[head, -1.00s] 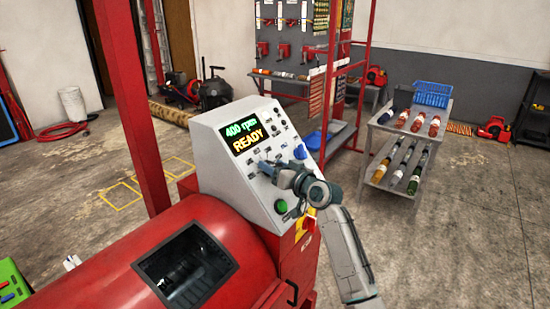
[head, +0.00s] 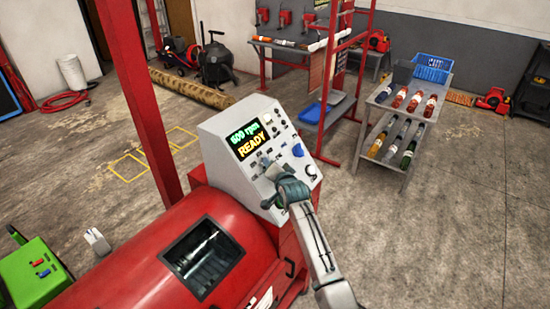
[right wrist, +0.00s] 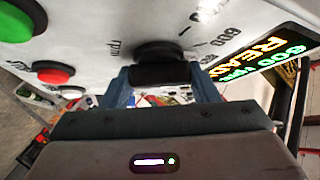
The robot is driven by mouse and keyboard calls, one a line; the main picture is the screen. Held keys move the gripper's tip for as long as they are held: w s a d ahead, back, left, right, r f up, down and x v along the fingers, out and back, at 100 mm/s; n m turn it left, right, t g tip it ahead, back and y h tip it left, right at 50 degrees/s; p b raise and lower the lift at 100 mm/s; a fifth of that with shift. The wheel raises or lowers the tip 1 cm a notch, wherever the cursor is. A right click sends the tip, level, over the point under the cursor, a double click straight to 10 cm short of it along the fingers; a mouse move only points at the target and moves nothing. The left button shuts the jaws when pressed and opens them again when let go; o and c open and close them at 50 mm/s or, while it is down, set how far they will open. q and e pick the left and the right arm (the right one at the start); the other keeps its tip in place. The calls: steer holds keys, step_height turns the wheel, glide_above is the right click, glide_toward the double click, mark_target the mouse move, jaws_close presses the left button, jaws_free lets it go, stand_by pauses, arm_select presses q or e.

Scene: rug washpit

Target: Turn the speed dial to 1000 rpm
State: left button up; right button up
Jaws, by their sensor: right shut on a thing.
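The speed dial is a black knob (right wrist: 160,50) on the pale sloped control panel, with printed marks including 600 and "rpm" around it in the right wrist view. My right gripper (right wrist: 162,85) is shut on the dial, one blue-grey finger on each side. In the head view this gripper (head: 270,173) is against the panel (head: 217,150) and hides most of the dial. The display (head: 249,138) shows READY in yellow below a green rpm figure that looks like 600 or 800, its first digit blurred. My left gripper is out of view.
A red button (right wrist: 50,72) and a green button (right wrist: 15,22) sit near the dial. A blue knob (head: 298,150) and small switches share the panel. The red drum (head: 150,262) is below left. A bottle rack (head: 400,120) stands at the right.

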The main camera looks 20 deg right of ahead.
steer(key=m+g+h, duration=0.1)
steer(key=m, duration=0.2)
steer(key=shift+r+h, duration=0.15)
steer(key=shift+h, duration=0.15)
steer(key=m+g+h, duration=0.1)
steer(key=m+g, duration=0.1)
steer(key=m, duration=0.1)
steer(key=shift+m+g, duration=0.3)
steer(key=m+g, duration=0.4)
steer(key=m, duration=0.1)
steer(key=shift+w, duration=0.1)
steer(key=o, duration=1)
steer(key=shift+a, duration=0.1)
